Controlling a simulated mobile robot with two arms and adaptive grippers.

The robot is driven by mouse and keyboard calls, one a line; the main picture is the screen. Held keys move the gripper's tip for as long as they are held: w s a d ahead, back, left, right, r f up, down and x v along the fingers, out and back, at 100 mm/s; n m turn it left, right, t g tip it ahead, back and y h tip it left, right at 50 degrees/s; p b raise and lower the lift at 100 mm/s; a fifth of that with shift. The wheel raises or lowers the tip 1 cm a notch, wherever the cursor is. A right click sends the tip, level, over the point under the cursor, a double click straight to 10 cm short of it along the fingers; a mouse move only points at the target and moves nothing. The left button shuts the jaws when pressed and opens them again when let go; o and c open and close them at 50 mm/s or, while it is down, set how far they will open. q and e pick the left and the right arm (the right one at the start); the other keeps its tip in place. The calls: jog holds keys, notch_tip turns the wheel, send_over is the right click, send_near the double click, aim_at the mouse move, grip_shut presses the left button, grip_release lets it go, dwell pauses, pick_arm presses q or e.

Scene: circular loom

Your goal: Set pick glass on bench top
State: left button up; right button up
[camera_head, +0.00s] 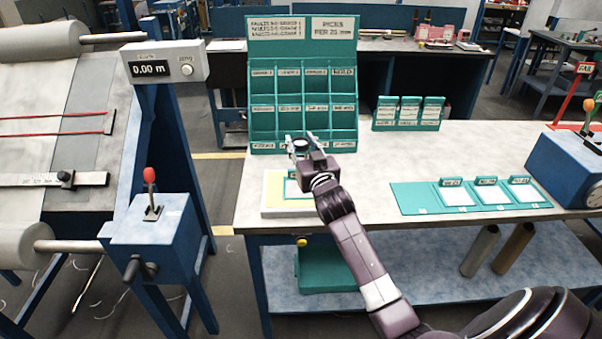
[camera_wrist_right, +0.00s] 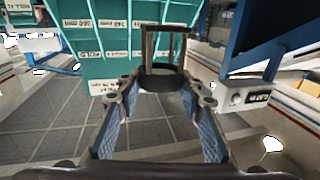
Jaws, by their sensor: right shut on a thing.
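The pick glass (camera_head: 300,144) is a small dark piece held between the fingertips of my right gripper (camera_head: 301,147). In the right wrist view the pick glass (camera_wrist_right: 162,78) shows as a black round base with a brown upright frame above it. There the fingers of my right gripper (camera_wrist_right: 163,95) close on the sides of its base. In the head view it is in front of the teal pigeonhole rack, over the left end of the pale bench top (camera_head: 375,165). I cannot tell its exact height above the bench. My left gripper is in neither view.
The teal rack (camera_head: 303,85) stands at the bench's back left. A pale yellow-edged pad (camera_head: 284,211) lies below the gripper. A teal mat (camera_head: 412,200) with white cards lies right, near a blue box (camera_head: 566,165). The bench's middle is clear. The loom (camera_head: 157,235) stands left.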

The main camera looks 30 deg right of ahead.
notch_tip(320, 180, down, 9)
jog(key=shift+f, duration=0.2)
jog(key=shift+f+p, duration=0.25)
jog(key=shift+p, duration=0.1)
jog(key=shift+f, duration=0.3)
jog(key=shift+f, duration=0.15)
jog(key=o, duration=1.2)
jog(key=shift+c, duration=0.2)
jog(key=shift+f+b, duration=0.1)
jog(key=shift+b, duration=0.2)
